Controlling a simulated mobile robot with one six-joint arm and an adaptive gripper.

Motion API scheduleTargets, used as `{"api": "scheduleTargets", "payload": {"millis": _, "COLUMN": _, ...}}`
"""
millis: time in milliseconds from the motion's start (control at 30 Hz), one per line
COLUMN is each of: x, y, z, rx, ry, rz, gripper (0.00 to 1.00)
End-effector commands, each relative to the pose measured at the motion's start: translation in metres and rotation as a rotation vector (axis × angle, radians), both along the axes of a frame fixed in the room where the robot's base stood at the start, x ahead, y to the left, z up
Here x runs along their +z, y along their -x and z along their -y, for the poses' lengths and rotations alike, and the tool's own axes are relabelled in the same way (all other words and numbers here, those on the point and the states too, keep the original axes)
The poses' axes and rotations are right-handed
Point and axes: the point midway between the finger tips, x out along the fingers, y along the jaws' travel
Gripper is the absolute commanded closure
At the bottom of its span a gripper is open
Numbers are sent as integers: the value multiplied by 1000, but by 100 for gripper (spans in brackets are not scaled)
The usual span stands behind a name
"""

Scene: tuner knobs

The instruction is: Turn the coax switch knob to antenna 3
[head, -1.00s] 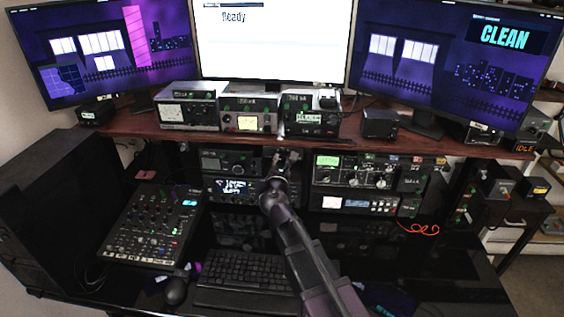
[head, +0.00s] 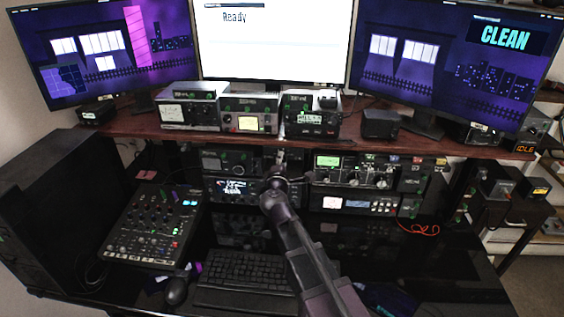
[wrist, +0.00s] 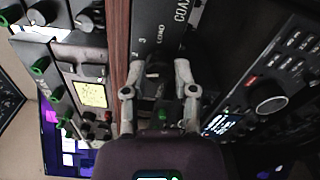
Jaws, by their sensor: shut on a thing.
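In the head view my gripper (head: 281,160) reaches in between the left and right radio stacks, under the wooden shelf, and my arm and gripper hide most of the switch there.
The wooden shelf (head: 357,142) runs just above my gripper. Radios stand close on both sides, one at left (head: 228,191) and one at right (head: 345,164). The mixer (head: 150,228) and keyboard (head: 241,270) lie on the desk below.

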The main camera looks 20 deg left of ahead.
Motion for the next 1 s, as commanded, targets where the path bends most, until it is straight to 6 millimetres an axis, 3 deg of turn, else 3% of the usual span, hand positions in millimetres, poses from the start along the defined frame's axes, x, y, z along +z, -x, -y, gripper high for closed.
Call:
{"api": "scheduleTargets", "payload": {"millis": 700, "x": 2, "y": -2, "z": -1, "rx": 2, "ry": -652, "rz": -154, "gripper": 100}}
{"api": "scheduleTargets", "payload": {"millis": 1000, "x": 2, "y": -2, "z": -1, "rx": 1, "ry": -841, "rz": -200, "gripper": 100}}
